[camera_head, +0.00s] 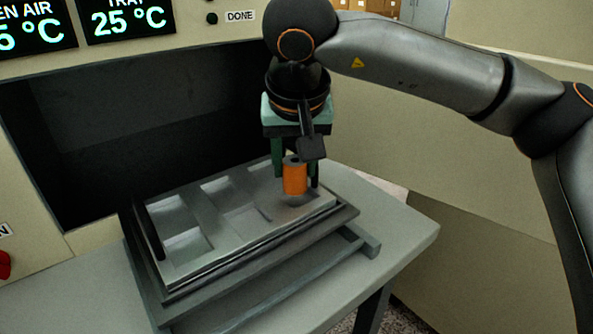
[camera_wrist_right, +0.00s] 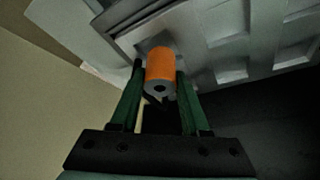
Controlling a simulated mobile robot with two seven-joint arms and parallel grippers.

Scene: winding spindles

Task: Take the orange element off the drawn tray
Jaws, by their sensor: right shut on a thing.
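The orange element (camera_head: 294,179) is a small orange cylinder with a grey end, over the right end of the drawn tray (camera_head: 170,271). My right gripper (camera_head: 295,180) points down from above and is shut on the orange element. In the right wrist view the orange element (camera_wrist_right: 160,68) sits between the two green fingers of my right gripper (camera_wrist_right: 159,80), its grey holed end facing the camera. I cannot tell whether the element still touches the tray or is just above it. The tray has several shallow recesses, and those in plain view are empty. My left gripper is not in view.
The tray rests on a dark frame on a grey table (camera_head: 405,243). A dark oven opening (camera_head: 100,130) lies behind and to the left, with temperature displays (camera_head: 127,20) above it. The table's right end is clear.

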